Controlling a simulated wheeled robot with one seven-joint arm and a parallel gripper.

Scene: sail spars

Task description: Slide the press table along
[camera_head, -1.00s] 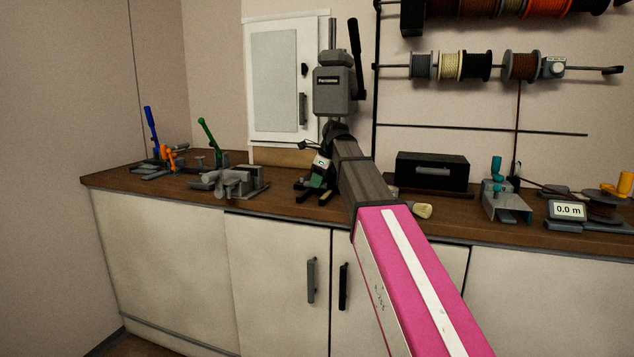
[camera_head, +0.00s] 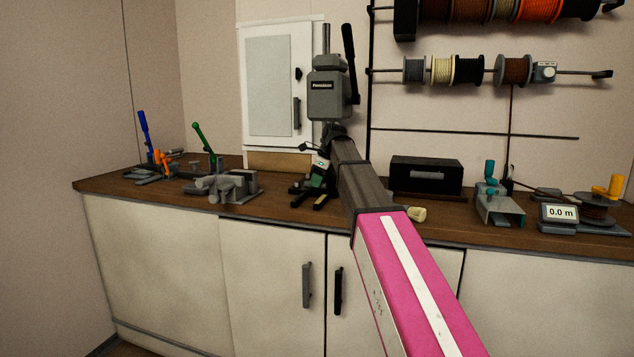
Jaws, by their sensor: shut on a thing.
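The grey press (camera_head: 328,95) stands at the back of the wooden bench, with a black lever at its right. My gripper (camera_head: 319,172) is at the end of my pink and dark arm, low in front of the press column, just above the black base (camera_head: 313,198). It is shut on a small part there, seemingly of the press table. The table itself is mostly hidden behind my gripper and wrist, so its exact outline and position cannot be told.
On the bench (camera_head: 270,205), a grey vise (camera_head: 222,187) and clamps with green (camera_head: 203,137) and blue (camera_head: 144,130) levers stand left. A black box (camera_head: 426,175), a pale-ended brush (camera_head: 416,213), a teal-handled tool (camera_head: 498,205) and a meter (camera_head: 563,214) stand right. Spools hang above.

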